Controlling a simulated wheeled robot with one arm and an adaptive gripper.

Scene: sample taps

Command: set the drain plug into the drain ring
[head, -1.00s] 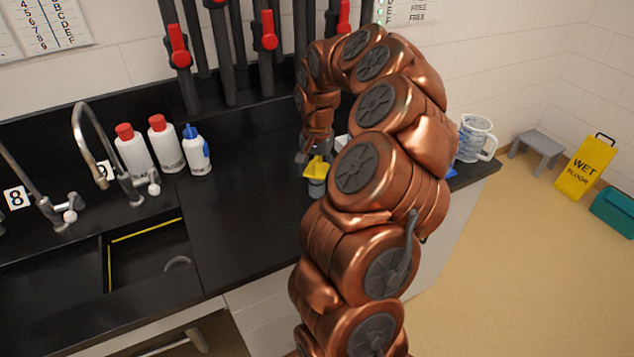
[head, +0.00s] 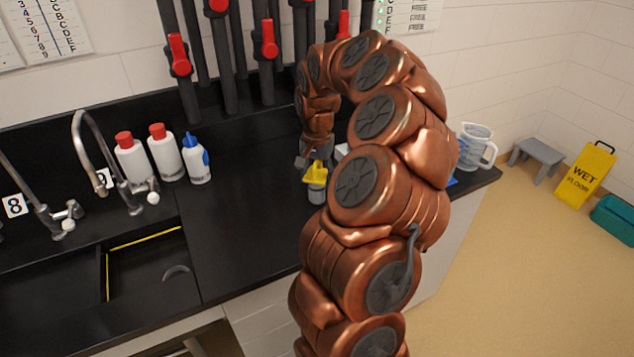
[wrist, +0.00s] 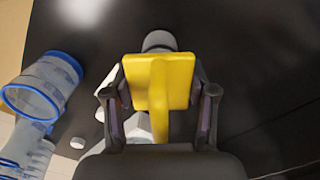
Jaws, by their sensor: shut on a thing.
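The drain plug has a yellow handle (head: 316,172) above a grey cylindrical body (head: 316,194). It is at the counter's middle, right of the sink. My gripper (wrist: 158,92) is shut on the yellow handle, one finger on each side in the wrist view. The plug's grey end (wrist: 159,40) shows beyond the handle there. I cannot tell whether the plug touches the counter. A grey curved rim (head: 177,272) in the sink basin looks like the drain ring; only part of it shows. My arm hides some of the counter.
Two red-capped bottles (head: 165,155) and a blue-capped bottle (head: 196,160) stand behind the sink (head: 108,272). A curved tap (head: 92,150) arches near the basin. A clear jug (head: 476,146) stands at the right. The black counter (head: 245,220) between sink and plug is clear.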

